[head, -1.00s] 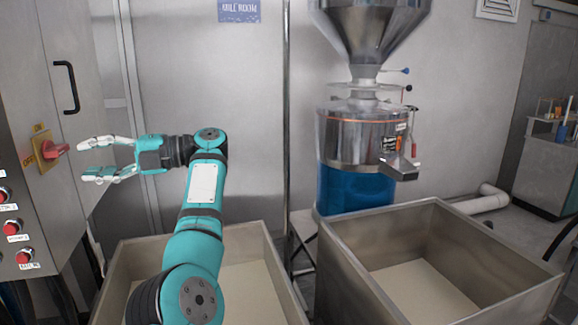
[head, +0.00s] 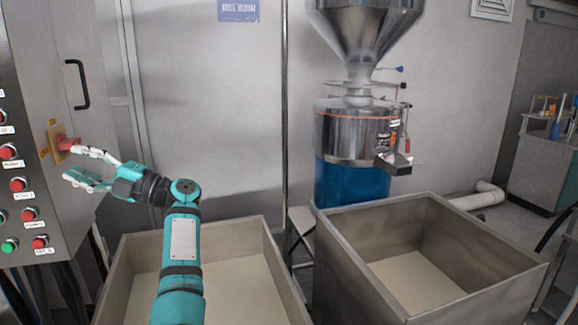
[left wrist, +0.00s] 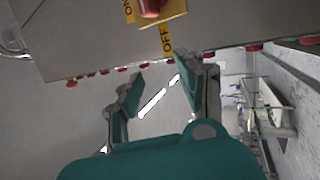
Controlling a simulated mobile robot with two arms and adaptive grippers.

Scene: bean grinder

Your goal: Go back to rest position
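My left gripper (head: 74,165) is beside the control cabinet at the left of the head view. Its fingers are apart and nothing is between them. The red rotary switch (head: 68,143) on its yellow plate is just above the upper finger; whether they touch is unclear. In the left wrist view, my gripper (left wrist: 158,78) is open below the red switch (left wrist: 150,7) with its ON and OFF labels. My right gripper is not in view.
The cabinet (head: 35,105) has several red buttons and a green one (head: 9,246). A metal bin (head: 124,262) is under my left arm. Another bin (head: 340,255) stands in front of the grinder (head: 345,135) with its blue base. A pipe (head: 487,196) lies on the floor.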

